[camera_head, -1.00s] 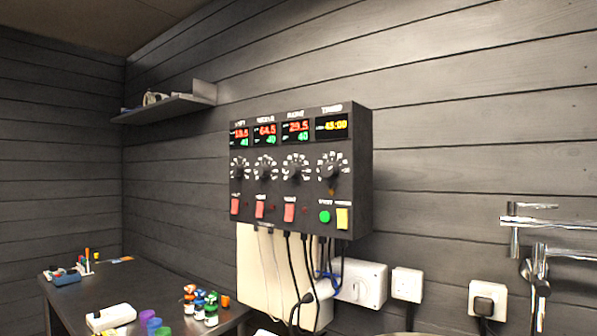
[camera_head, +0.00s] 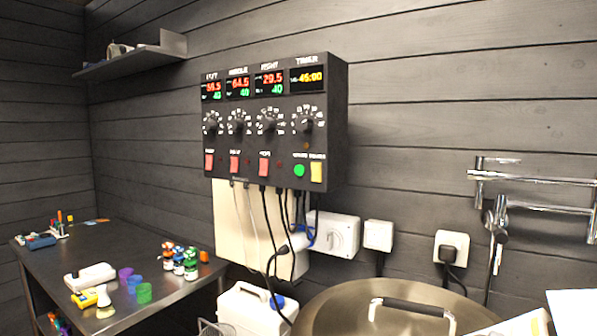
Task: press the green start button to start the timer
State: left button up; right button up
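The black control box (camera_head: 275,125) hangs on the dark plank wall. The round green start button (camera_head: 299,171) sits at its lower right, just left of a yellow button (camera_head: 316,172). The timer display (camera_head: 308,79) above it reads about 45:00 or 46:00 in yellow; the digits are small. Three red switches, among them the right one (camera_head: 263,166), lie left of the green button. Neither of my grippers shows in the head view, and nothing covers the green button.
A large metal lid with a handle (camera_head: 412,308) lies below right of the box. A white jerrycan (camera_head: 250,310) stands beside it. Cables hang under the box. The dark table (camera_head: 190,294) at left holds bottles and cups. Metal pipes (camera_head: 530,207) are at right.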

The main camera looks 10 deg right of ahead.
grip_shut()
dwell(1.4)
